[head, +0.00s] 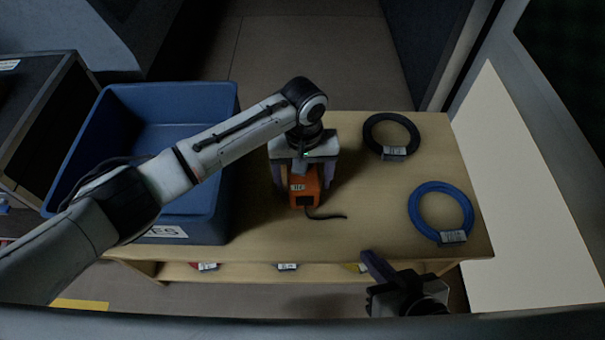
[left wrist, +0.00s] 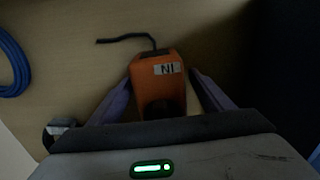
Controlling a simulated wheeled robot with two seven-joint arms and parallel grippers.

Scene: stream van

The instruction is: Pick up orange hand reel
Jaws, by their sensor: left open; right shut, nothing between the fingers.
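The orange hand reel (head: 304,187) stands on the wooden table, with a white label and a short dark cable end lying on the table toward the front right. My left gripper (head: 304,180) is over it from above, open, with one finger on each side. In the left wrist view the reel (left wrist: 158,80) sits between the two purple fingers of the left gripper (left wrist: 163,95). Whether the fingers touch it I cannot tell. My right gripper (head: 375,270) is shut and empty, in front of the table's front edge, away from the reel.
A blue crate (head: 225,190) stands at the left of the table (head: 370,225). A black cable coil (head: 370,130) and a blue cable coil (head: 413,205), both tagged, lie at the right. A lower shelf (head: 240,272) holds several labelled items. Bare tabletop lies between reel and coils.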

